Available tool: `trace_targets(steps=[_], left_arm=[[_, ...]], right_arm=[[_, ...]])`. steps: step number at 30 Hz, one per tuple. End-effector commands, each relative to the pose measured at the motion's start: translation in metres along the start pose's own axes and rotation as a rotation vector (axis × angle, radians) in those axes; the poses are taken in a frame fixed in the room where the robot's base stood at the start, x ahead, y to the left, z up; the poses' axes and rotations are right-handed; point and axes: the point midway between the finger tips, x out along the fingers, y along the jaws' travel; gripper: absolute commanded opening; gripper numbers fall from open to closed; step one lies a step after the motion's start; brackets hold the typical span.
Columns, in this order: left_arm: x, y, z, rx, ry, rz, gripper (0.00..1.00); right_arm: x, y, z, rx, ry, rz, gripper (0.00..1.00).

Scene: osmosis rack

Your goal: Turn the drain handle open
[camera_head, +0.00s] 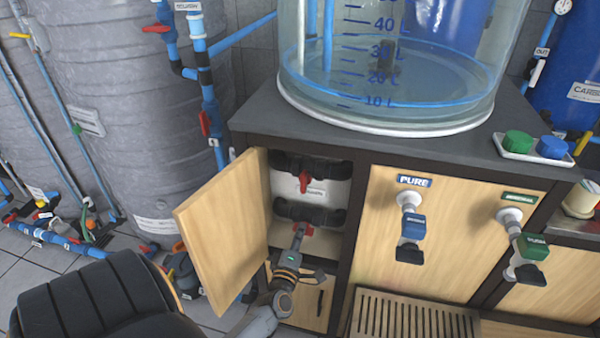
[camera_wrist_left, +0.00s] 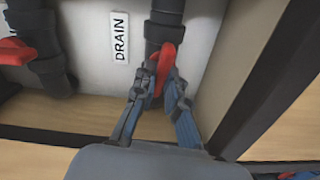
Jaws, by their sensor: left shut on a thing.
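The red drain handle (camera_wrist_left: 166,60) sits on a dark pipe in the open cabinet, beside the white DRAIN label (camera_wrist_left: 121,37) in the left wrist view. In the head view only a bit of this handle (camera_head: 307,230) shows, on the lower pipe (camera_head: 318,214). My left gripper (camera_head: 300,232) reaches into the cabinet from the front. In the wrist view its two fingers (camera_wrist_left: 157,84) are closed around the handle, one on each side. The handle's exact angle is hard to judge. My right gripper is not in view.
A second red handle (camera_head: 304,183) sits on the upper pipe, close above. The cabinet door (camera_head: 222,225) stands open to the left of my arm. A clear water tank (camera_head: 400,80) stands on top.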

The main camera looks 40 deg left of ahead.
Motion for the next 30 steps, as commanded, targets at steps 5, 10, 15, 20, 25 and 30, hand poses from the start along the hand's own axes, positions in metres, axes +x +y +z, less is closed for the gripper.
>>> trace_targets(steps=[5, 10, 15, 20, 25, 30], left_arm=[[-0.0006, -0.0014, 0.0, -0.044, 0.0, -0.002, 0.0], [-0.0007, -0.0012, -0.0001, -0.058, 0.0, -0.002, 0.0], [-0.0007, -0.0012, -0.0001, -0.059, 0.0, -0.002, 0.0], [-0.0007, -0.0013, -0.0002, -0.058, 0.0, -0.002, 0.0], [-0.0006, -0.0011, -0.0001, -0.057, 0.0, -0.002, 0.35], [-0.0004, -0.0008, -0.0001, -0.057, 0.0, -0.001, 0.35]], right_arm=[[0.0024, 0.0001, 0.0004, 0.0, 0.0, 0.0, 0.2], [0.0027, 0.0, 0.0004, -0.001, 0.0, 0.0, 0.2], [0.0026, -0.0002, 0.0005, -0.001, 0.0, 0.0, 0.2], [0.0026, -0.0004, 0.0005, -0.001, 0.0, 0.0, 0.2], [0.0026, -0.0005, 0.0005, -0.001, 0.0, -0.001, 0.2], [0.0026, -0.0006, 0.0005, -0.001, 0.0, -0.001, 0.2]])
